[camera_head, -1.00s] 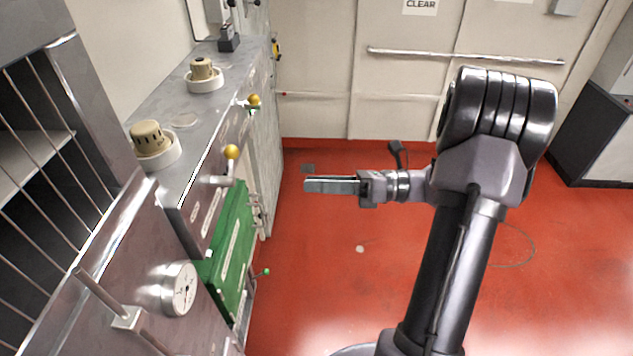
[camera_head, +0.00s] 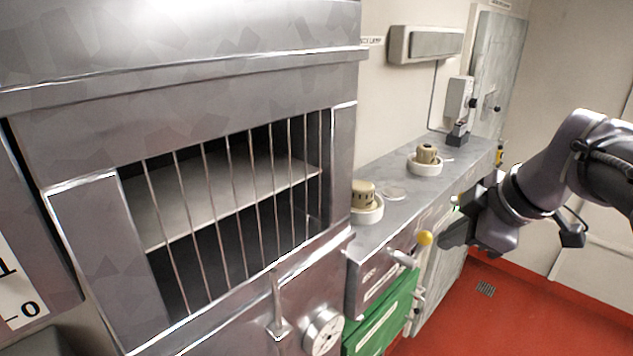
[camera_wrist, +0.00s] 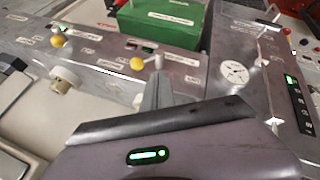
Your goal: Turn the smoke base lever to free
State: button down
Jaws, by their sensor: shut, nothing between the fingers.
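Two levers with yellow ball knobs are on the front of the grey bench. The nearer lever's knob (camera_head: 425,238) has a pale arm running left to its pivot. In the wrist view this knob (camera_wrist: 137,63) lies beside my fingertips; the other lever's knob (camera_wrist: 57,41) is further left. Their labels are too small to read, so I cannot tell which is the smoke base lever. My gripper (camera_head: 446,236) is shut and empty, close to the right of the nearer knob. In the wrist view its fingers (camera_wrist: 160,88) appear close to the lever; contact is unclear.
Two beige detector heads (camera_head: 363,195) (camera_head: 426,154) sit in white bases on the bench top. A green panel (camera_head: 385,318) is below the nearer lever. A barred metal cabinet (camera_head: 220,215) with a dial (camera_head: 323,332) stands left. The red floor (camera_head: 480,310) is clear at right.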

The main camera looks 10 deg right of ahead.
aim_at(420, 245)
jog(key=w+f+p, duration=0.1)
jog(key=w+f, duration=0.4)
jog(key=w, duration=0.1)
jog(key=shift+w+d+f+p, duration=0.15)
jog(key=shift+d+f+p, duration=0.05)
jog(key=shift+d+p, duration=0.15)
jog(key=shift+w+d+g+y+p, duration=0.3)
jog(key=shift+w+d+y+p, duration=0.05)
jog(key=shift+d+y+p, duration=0.05)
jog(key=shift+a+f, duration=0.1)
